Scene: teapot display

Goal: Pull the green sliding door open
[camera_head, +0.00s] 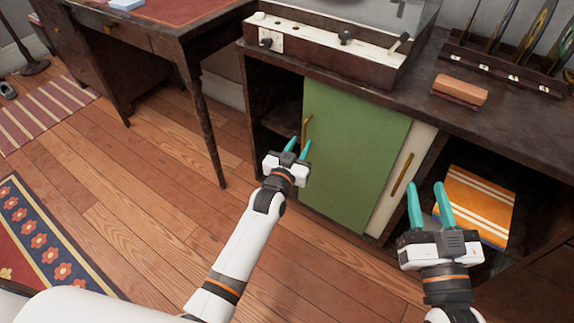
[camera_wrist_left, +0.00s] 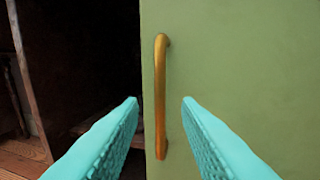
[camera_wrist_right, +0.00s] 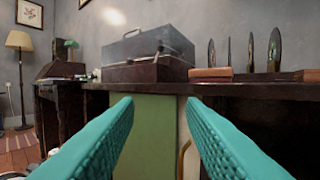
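The green sliding door (camera_head: 352,150) stands in the cabinet front, with a dark open compartment (camera_head: 270,100) to its left. Its brass vertical handle (camera_head: 307,130) is near the door's left edge. My left gripper (camera_head: 298,148) is open in front of the handle. In the left wrist view, the handle (camera_wrist_left: 161,95) shows between the two teal fingers (camera_wrist_left: 160,100), and they do not close on it. My right gripper (camera_head: 430,205) is open and empty, in front of the right part of the cabinet. The green door also shows in the right wrist view (camera_wrist_right: 148,140).
A cream door (camera_head: 402,180) with its own brass handle (camera_head: 403,174) is right of the green door. Orange striped cloth (camera_head: 475,205) lies in the right compartment. A record player (camera_head: 335,40) and a brown box (camera_head: 460,90) stand on top. A desk (camera_head: 170,30) is at the left.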

